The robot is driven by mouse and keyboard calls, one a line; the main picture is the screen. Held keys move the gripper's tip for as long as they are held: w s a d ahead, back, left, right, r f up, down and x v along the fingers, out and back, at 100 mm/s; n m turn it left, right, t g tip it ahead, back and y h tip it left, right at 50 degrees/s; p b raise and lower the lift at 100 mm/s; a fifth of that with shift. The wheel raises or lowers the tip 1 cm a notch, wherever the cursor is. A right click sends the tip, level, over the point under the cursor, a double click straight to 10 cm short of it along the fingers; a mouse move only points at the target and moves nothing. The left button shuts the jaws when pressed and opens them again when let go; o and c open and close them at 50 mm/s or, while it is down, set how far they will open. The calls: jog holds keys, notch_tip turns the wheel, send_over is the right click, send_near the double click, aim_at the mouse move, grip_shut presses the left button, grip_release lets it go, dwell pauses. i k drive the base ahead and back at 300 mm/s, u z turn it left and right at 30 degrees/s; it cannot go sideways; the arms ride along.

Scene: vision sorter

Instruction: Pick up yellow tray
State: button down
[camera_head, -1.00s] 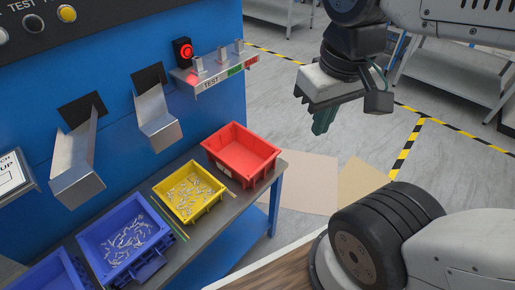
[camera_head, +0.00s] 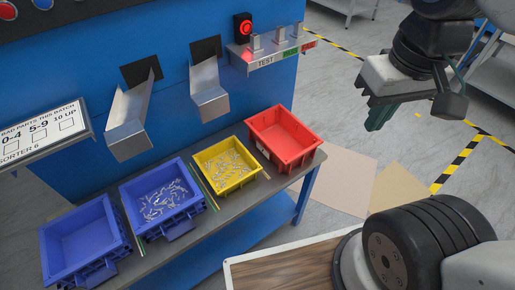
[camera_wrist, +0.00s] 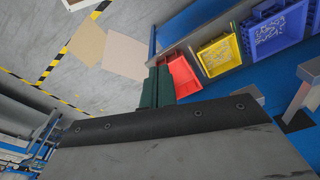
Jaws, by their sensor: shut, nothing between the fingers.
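The yellow tray (camera_head: 226,168) stands on the bench between a blue tray and a red tray, with small metal parts in it. It also shows in the wrist view (camera_wrist: 217,57), upper right of the fingers. My gripper (camera_head: 380,113) hangs in the air at the upper right of the head view, well apart from the yellow tray. Its green fingers (camera_wrist: 157,88) are shut and empty. In the wrist view their tips overlap the picture near the red tray.
The red tray (camera_head: 283,138) is right of the yellow one. A blue tray (camera_head: 161,203) with metal parts and another, empty-looking blue tray (camera_head: 83,240) are left. Metal chutes (camera_head: 207,92) jut from the blue machine above the bench. The grey floor (camera_head: 335,110) right of the bench is open.

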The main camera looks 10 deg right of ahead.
aim_at(226, 165)
jog(key=z, duration=1.4)
jog(key=i, duration=0.8)
jog(key=u, duration=3.8)
